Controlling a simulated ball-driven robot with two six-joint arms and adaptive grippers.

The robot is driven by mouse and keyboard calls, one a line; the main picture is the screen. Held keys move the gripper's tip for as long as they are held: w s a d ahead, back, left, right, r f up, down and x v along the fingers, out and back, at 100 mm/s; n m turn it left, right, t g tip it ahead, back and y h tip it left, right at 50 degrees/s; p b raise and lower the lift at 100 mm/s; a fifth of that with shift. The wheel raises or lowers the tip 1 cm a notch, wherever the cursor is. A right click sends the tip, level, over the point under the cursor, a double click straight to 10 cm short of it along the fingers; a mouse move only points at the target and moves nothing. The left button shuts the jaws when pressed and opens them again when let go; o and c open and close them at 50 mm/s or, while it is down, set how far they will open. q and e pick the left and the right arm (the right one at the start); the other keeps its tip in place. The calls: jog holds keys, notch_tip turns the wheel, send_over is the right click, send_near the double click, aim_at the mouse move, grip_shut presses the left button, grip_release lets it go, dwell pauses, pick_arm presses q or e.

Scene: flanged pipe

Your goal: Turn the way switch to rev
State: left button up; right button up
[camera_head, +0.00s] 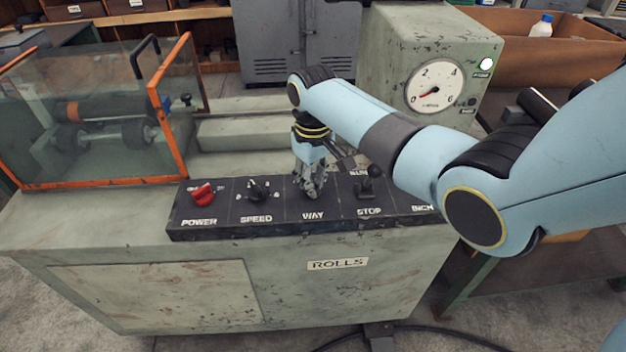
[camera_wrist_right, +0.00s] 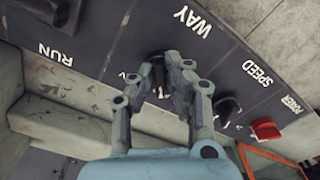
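The way switch, a small black knob, sits on the dark control panel (camera_head: 240,212) above its WAY label. In the right wrist view the way switch (camera_wrist_right: 158,72) shows between my right gripper's two fingertips. My right gripper (camera_head: 312,190) points down at it, with one finger on either side. The fingertips look close to the knob, but I cannot tell whether they touch or squeeze it. In the head view the fingers mostly hide the knob, so its setting is unclear. My left gripper is not in view.
Left of the way switch are the black speed knob (camera_head: 258,190) and red power switch (camera_head: 203,194). On its right stands the stop lever (camera_head: 369,182). An orange-framed guard (camera_head: 168,108) is at left.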

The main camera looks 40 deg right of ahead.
grip_shut()
jog(key=shift+a+r+m+p, duration=0.1)
jog(key=shift+r+m+p, duration=0.05)
jog(key=shift+m+p, duration=0.95)
jog(key=m+p, duration=0.2)
jog(key=m, duration=0.1)
jog(key=shift+a, duration=0.1)
jog(key=m+p, duration=0.2)
jog(key=m, duration=0.2)
jog(key=shift+w+a+m, duration=0.1)
jog(key=shift+w+m, duration=0.05)
jog(key=shift+m, duration=0.25)
jog(key=shift+w+m+p, duration=0.1)
jog(key=shift+m+p, duration=0.6)
jog(key=shift+m, duration=1.3)
